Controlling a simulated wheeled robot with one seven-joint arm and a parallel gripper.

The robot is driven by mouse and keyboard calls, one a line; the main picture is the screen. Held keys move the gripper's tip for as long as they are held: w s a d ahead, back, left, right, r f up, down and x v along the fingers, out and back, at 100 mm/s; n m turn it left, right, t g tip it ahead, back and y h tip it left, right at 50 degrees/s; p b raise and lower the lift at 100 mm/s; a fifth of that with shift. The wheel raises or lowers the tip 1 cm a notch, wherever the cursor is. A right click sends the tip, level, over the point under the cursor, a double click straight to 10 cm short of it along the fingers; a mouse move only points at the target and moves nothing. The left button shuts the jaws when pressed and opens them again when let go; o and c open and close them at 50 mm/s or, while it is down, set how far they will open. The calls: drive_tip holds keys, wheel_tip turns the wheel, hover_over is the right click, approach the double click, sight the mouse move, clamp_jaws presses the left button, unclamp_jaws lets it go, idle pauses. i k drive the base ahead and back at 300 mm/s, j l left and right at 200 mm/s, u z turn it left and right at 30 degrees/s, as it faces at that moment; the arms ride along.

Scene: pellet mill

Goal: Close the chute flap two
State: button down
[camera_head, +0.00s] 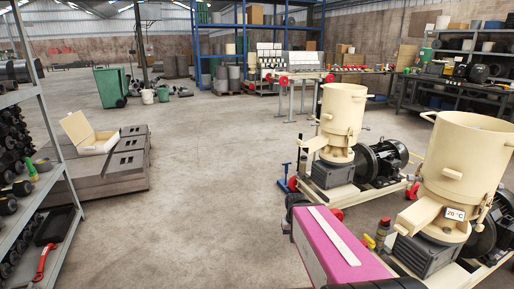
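Two cream pellet mills stand at the right. The farther mill (343,108) has a short spout (313,144) on its left side. The nearer mill (465,155) has a similar spout (418,215) pointing to the lower left, beside a "20 °C" plate (455,214). No label tells me which flap is number two. The flaps are too small to show clearly whether they are open or shut. I cannot make out my gripper in this view, and nothing is seen touching either spout.
A pink-topped block (338,243) with a white strip fills the lower middle; I cannot tell what it belongs to. Black motors (382,162) sit by the mills. An open box (90,134) lies on grey stacked slabs (120,165). Floor (215,190) between is clear.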

sight(300, 142)
drive_tip(key=i, duration=2.2)
